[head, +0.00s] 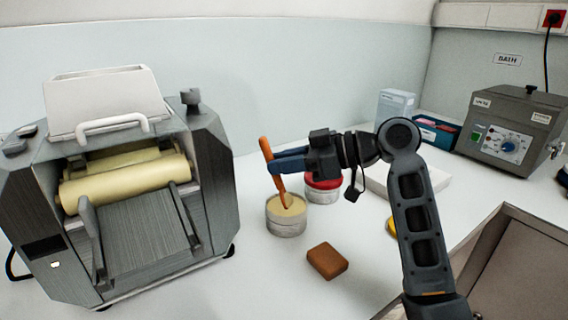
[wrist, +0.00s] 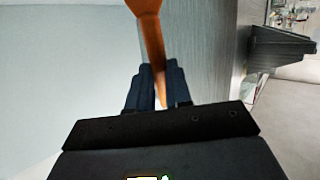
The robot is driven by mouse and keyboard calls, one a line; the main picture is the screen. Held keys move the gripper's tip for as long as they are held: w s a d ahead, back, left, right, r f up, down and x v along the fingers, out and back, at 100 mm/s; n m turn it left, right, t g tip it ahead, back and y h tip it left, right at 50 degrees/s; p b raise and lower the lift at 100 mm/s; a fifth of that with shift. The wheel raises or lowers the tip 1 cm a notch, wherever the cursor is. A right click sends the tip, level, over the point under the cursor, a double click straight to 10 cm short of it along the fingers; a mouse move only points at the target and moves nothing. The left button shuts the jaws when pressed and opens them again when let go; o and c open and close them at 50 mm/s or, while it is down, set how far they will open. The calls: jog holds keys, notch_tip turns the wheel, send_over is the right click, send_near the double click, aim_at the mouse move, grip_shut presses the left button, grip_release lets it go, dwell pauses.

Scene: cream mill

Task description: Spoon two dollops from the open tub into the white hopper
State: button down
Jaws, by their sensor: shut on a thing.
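My gripper (head: 276,165) is shut on an orange spoon (head: 266,149), held nearly upright and slightly tilted. The spoon's lower end reaches into the open tub (head: 286,228) of pale cream paste; how deep its tip sits is hidden. In the wrist view the orange spoon (wrist: 151,35) runs between the dark blue fingers of my gripper (wrist: 157,88). The white hopper (head: 103,101) sits on top of the grey mill (head: 215,175) at the left, higher than the tub and apart from it. The hopper's inside is not clearly visible.
A red-lidded tub (head: 323,187) stands just behind the open tub. A brown block (head: 327,260) lies in front. A grey bath unit (head: 508,128) and boxes stand at the back right. A metal tray (head: 500,235) fills the front right. Bare bench lies between mill and tub.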

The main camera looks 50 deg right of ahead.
aim_at(269, 144)
notch_tip(269, 144, up, 5)
jog(key=p, duration=0.2)
jog(key=shift+f+p, duration=0.2)
jog(key=shift+p, duration=0.15)
jog(key=shift+s, duration=0.1)
dwell(0.4)
